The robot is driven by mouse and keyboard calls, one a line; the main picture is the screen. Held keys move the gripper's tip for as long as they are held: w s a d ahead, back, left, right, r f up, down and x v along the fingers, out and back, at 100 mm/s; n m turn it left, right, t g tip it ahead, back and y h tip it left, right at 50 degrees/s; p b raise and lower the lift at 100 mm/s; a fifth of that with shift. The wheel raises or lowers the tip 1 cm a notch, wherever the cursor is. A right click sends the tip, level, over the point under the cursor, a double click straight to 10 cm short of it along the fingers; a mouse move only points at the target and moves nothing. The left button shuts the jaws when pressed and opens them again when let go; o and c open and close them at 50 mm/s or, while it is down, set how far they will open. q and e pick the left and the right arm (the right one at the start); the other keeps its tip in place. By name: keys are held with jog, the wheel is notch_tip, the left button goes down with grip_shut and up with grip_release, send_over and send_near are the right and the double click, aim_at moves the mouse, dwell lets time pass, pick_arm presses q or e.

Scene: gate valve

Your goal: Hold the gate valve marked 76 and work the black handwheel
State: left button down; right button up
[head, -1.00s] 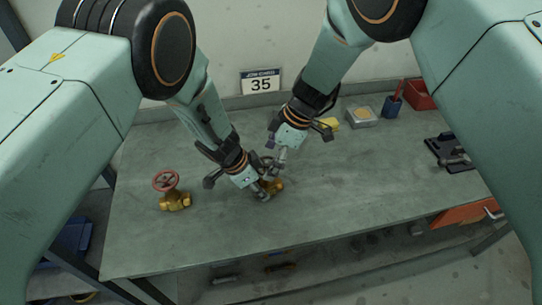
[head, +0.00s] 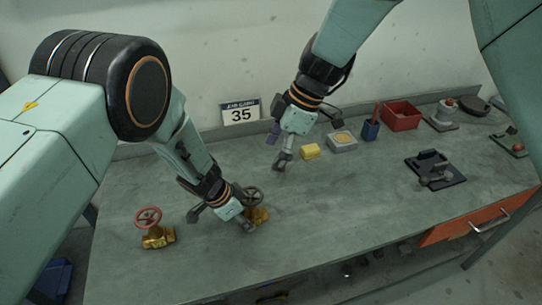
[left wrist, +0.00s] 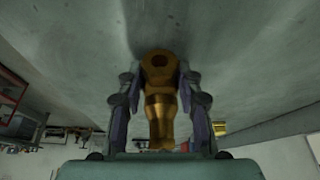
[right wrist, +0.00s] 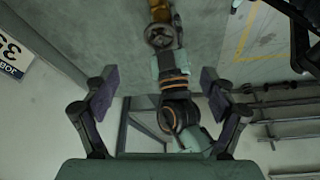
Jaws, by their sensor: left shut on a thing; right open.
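A brass gate valve (head: 259,215) with a black handwheel (head: 252,194) is on the bench, left of centre in the head view. My left gripper (head: 246,221) is shut on its brass body, which shows between the fingers in the left wrist view (left wrist: 159,102). I cannot read any number on the valve. My right gripper (head: 284,154) is open and empty, raised above the bench, up and right of the handwheel. The right wrist view shows the handwheel (right wrist: 160,37) at the top, beyond the spread fingers, with my left arm below it.
A second brass valve with a red handwheel (head: 149,217) stands at the left. Toward the back are a yellow block (head: 310,151), a grey tray (head: 342,145), a blue cup (head: 371,131) and a red bin (head: 402,117). A black fixture (head: 436,170) lies right. The middle bench is clear.

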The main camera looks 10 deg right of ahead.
aim_at(252, 194)
jog(key=a+f, duration=0.1)
jog(key=f, duration=0.2)
jog(key=a+f+n, duration=0.1)
jog(key=f, duration=0.3)
jog(key=a+f+n+g, duration=0.1)
jog(key=a+f, duration=0.1)
jog(key=f, duration=0.2)
jog(key=shift+w, duration=0.25)
jog(key=shift+a, duration=0.1)
